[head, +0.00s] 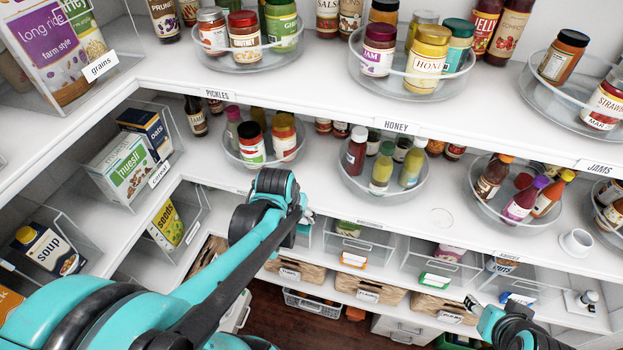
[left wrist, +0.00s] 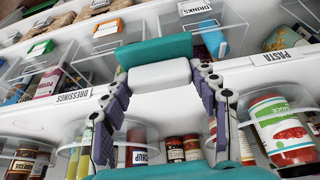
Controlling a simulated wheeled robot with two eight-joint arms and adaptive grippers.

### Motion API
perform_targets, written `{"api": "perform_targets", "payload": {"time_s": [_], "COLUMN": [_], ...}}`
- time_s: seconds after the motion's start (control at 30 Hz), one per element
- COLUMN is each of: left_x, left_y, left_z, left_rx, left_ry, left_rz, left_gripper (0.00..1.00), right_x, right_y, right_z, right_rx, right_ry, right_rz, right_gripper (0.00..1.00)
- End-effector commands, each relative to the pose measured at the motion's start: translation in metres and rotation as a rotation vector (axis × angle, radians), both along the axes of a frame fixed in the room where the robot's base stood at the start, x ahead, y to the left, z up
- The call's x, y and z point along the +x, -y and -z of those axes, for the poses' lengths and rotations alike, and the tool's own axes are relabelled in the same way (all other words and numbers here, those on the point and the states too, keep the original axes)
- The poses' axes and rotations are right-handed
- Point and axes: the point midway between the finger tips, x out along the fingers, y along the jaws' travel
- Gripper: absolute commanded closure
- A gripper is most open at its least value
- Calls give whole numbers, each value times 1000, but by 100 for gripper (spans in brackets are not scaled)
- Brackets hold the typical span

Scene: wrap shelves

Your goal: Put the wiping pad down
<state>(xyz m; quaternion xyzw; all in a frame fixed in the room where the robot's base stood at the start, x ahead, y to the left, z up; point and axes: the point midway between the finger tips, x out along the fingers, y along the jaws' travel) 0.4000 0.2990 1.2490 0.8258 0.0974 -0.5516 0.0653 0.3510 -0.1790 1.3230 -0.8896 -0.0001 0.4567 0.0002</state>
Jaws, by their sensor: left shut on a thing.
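The wiping pad (left wrist: 160,76), a white block with a teal backing, shows in the left wrist view between the fingers of my left gripper (left wrist: 163,84). My left gripper is shut on the pad and holds it in front of the shelves. My right gripper (head: 474,304) is at the lower right of the head view, in front of the lower shelf. Its fingers are too small and dark to show whether they are open.
The middle shelf (head: 470,240) bears clear round trays of bottles, including one tray (head: 383,192) near its centre. A faint ring mark (head: 441,217) lies on bare shelf between trays. A white cup (head: 576,242) lies tipped to the right. Clear bins (head: 440,262) fill the shelf below.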

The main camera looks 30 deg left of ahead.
Motion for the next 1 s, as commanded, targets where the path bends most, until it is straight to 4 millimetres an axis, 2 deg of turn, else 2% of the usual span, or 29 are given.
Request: {"api": "perform_targets", "payload": {"time_s": [0.03, 0.1, 0.33, 0.57, 0.77, 0.9, 1.0], "left_x": [15, 34, 86, 107, 141, 141, 140], "left_y": [-4, -8, -20, -25, -33, -33, -33], "left_z": [0, 0, -1, -1, -1, 13, 15], "left_rx": [1, 1, 0, 0, 0, 0, 0], "left_ry": [0, 0, 0, 0, 0, 0, 0], "left_rz": [2, 2, 1, 1, 1, 1, 1], "left_gripper": [64, 64, 64, 64, 64, 64, 64], "right_x": [0, 0, 0, 0, 0, 0, 0], "right_y": [0, 0, 0, 0, 0, 0, 0], "right_z": [0, -1, -5, -7, -13, -14, -14], "right_rx": [0, 0, 0, 0, 0, 0, 0], "right_ry": [0, 0, 0, 0, 0, 0, 0], "right_rz": [0, 0, 0, 0, 0, 0, 0], "right_gripper": [50, 50, 50, 50, 50, 50, 50]}}
